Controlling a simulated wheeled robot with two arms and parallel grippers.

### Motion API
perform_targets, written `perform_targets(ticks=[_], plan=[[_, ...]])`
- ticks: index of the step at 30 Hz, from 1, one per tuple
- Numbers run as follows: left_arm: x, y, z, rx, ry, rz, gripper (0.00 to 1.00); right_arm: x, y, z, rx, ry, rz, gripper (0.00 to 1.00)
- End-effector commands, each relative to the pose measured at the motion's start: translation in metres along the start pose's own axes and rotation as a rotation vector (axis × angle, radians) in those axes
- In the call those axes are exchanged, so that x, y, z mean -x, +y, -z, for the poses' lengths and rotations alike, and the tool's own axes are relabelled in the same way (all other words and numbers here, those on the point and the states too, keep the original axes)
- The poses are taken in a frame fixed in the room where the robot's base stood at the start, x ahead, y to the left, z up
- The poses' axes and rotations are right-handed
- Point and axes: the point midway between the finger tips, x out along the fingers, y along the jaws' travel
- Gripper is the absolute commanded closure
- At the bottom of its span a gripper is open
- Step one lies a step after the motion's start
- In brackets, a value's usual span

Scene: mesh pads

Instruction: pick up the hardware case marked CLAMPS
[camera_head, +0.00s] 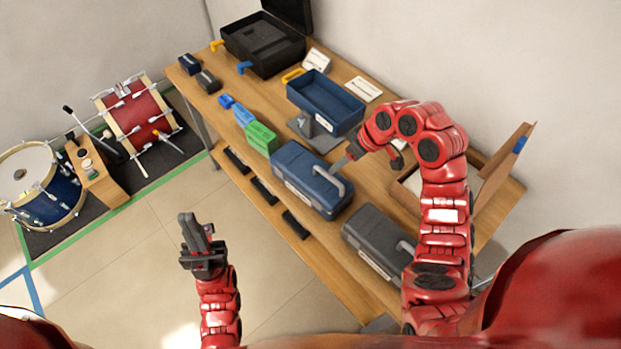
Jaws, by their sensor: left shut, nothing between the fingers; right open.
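A blue hardware case (298,178) with a grey handle (335,181) and a pale label strip on its front sits on the wooden bench. A dark grey case (368,243) of similar shape sits nearer to me along the bench, partly behind my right arm. The lettering on both labels is too small to read, so I cannot tell which is marked CLAMPS. My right gripper (344,163) is open, just above the blue case at its handle; I cannot tell whether they touch. My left gripper (194,233) is shut and empty, over the floor left of the bench.
A blue open bin (325,102), green box (261,137) and open black case (262,42) stand farther along the bench (205,102). An open box (492,170) is beside my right arm. Drums (40,185) stand at left. The floor between is clear.

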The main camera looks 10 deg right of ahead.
Motion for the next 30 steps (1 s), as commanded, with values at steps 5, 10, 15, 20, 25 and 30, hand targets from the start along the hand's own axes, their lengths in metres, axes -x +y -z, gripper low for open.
perform_targets(ticks=[5, 10, 15, 20, 25, 30], plan=[[0.006, 0.0, -0.001, 0.0, 0.0, 0.0, 1.0, -0.027, -0.001, -0.001, -0.001, 0.001, 0.003, 0.45], [0.003, 0.0, 0.0, 0.0, 0.0, 0.0, 1.0, -0.035, -0.001, -0.001, -0.002, -0.002, 0.001, 0.45], [-0.019, -0.001, 0.003, 0.0, 0.0, 0.0, 1.0, -0.055, -0.006, -0.004, -0.002, -0.008, 0.004, 0.45], [-0.024, -0.001, 0.004, 0.0, 0.0, 0.0, 1.0, -0.079, -0.005, -0.005, -0.002, -0.005, 0.004, 0.45], [-0.024, -0.001, 0.004, 0.0, 0.0, 0.0, 1.0, -0.085, -0.003, -0.005, 0.0, 0.0, -0.001, 0.45], [-0.023, -0.001, 0.004, 0.0, 0.0, 0.0, 1.0, -0.085, -0.003, -0.005, -0.001, 0.001, -0.001, 0.51]])
